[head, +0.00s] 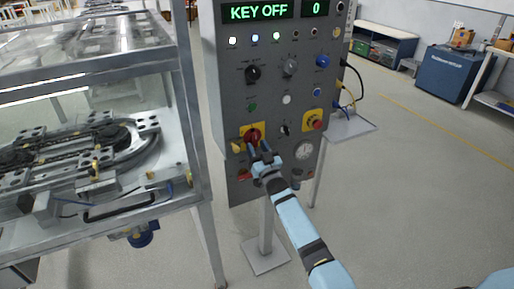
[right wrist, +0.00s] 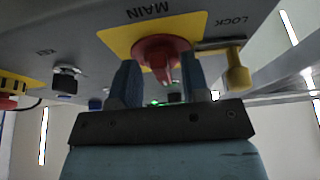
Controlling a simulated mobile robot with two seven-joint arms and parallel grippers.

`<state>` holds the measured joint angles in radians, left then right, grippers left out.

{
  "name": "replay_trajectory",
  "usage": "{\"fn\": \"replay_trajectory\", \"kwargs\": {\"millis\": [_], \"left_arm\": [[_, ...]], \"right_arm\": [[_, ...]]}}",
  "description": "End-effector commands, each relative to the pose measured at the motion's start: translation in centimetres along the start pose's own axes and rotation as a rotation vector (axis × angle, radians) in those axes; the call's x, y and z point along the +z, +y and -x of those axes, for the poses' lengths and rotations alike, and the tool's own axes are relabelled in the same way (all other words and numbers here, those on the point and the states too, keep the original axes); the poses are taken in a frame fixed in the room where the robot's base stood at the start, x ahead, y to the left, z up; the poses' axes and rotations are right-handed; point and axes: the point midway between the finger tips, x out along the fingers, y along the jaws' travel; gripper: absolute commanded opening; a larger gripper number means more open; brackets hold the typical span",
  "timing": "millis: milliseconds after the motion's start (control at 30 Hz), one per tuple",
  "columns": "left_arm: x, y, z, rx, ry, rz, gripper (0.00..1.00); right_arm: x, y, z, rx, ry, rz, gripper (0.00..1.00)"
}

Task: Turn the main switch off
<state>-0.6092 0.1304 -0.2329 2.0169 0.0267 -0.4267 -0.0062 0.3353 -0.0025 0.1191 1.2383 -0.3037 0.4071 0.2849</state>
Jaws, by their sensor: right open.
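The main switch (head: 252,134) is a red rotary knob on a yellow plate at the lower left of the grey control panel (head: 240,105). In the right wrist view the red knob (right wrist: 162,55) has a raised grip bar, and "MAIN" is printed beside its plate. My right gripper (head: 257,148) is at the knob. In the wrist view its two blue fingers stand apart, one on each side of the knob; I cannot tell whether they touch it. The panel display (head: 258,12) reads "KEY OFF" and "0". My left gripper is not in view.
A yellow lock piece (right wrist: 237,72) hangs beside the switch, by the "LOCK" label. A key switch (head: 284,130) and a red emergency button on yellow (head: 314,121) are to the right. A glass-sided track machine (head: 100,150) stands at left. Floor at right is free.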

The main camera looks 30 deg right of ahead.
Motion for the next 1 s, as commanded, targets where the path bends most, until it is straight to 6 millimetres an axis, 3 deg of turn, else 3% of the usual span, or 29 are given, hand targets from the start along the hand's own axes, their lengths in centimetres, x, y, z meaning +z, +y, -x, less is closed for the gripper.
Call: {"fn": "replay_trajectory", "kwargs": {"millis": [267, 467, 1000], "left_arm": [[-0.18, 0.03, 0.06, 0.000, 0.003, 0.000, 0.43], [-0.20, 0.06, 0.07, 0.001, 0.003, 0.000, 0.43], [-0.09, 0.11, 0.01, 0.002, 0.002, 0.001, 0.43]], "right_arm": [[0.02, -0.02, -0.18, 0.000, 0.000, 0.000, 0.43], [0.01, -0.01, -0.17, 0.000, 0.000, 0.000, 0.01], [-0.09, 0.29, -0.24, -0.040, 0.002, 0.097, 0.00]]}}
